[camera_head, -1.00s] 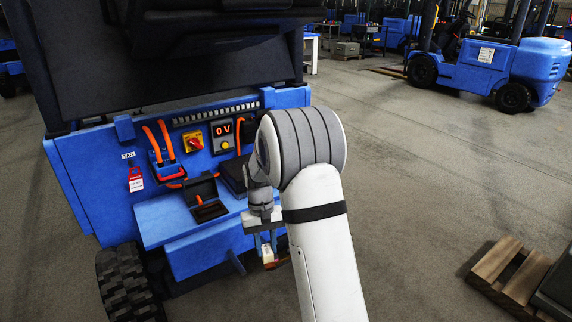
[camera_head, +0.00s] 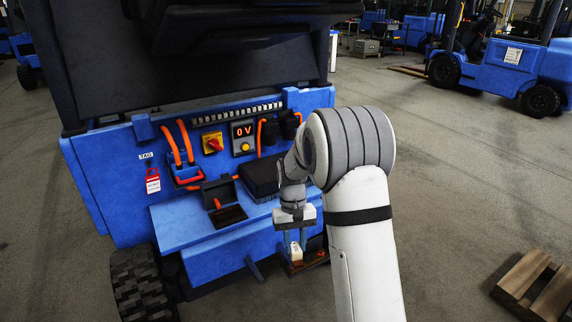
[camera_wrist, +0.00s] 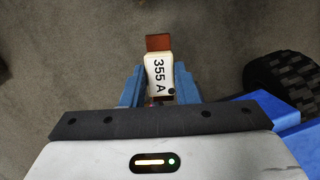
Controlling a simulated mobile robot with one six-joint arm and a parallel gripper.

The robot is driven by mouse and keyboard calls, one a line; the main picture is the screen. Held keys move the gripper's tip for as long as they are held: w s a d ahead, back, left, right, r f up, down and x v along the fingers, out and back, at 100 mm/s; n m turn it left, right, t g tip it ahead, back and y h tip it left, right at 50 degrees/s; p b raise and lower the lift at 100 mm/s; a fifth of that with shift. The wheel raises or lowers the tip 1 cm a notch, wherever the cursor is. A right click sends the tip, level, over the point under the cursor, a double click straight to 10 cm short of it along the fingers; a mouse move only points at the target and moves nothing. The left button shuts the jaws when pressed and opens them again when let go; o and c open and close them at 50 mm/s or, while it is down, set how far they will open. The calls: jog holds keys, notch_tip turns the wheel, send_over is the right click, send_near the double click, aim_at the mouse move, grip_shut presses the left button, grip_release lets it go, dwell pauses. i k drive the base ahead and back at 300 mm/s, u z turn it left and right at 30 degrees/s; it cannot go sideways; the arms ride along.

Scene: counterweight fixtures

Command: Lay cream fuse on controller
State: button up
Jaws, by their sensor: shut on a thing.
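My gripper (camera_head: 294,245) is shut on the cream fuse (camera_head: 295,253), which hangs below it in front of the blue truck's rear. In the wrist view the fuse (camera_wrist: 160,75) is a cream block marked "355 A" with a copper-brown end tab, held between the two blue fingers (camera_wrist: 160,88). The controller is probably the black box (camera_head: 262,176) on the blue shelf, left of and above my gripper; my wrist partly hides its right side. An open black holder (camera_head: 226,205) with a raised lid and an orange part sits left of that box.
A pallet (camera_head: 540,285) lies at right. Bare floor (camera_head: 450,170) is open there.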

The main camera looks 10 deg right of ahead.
aim_at(267, 173)
jog(key=i, duration=0.85)
jog(key=u, duration=0.05)
